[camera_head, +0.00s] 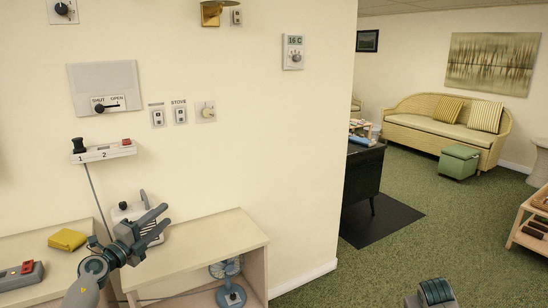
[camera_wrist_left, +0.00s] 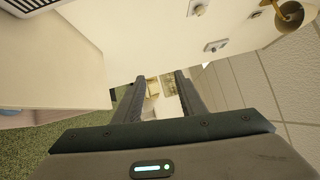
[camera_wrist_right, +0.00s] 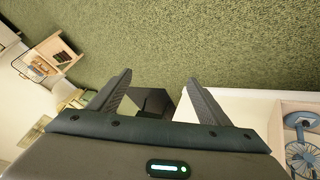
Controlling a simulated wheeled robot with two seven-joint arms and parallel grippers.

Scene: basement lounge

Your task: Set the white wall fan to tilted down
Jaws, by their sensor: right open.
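I cannot make out a white wall fan in any view. A blue fan (camera_head: 230,285) stands inside the shelf unit at the lower middle of the head view, and it also shows at the right of the right wrist view (camera_wrist_right: 301,147). My left gripper (camera_head: 163,214) is in front of the wall, above the shelf unit and partly over a white appliance. Its fingers are apart with nothing between them in the left wrist view (camera_wrist_left: 160,78). My right gripper (camera_wrist_right: 160,78) is open and empty over the carpet side; only part of it shows low in the head view.
Green carpet (camera_head: 400,255) is open at right.

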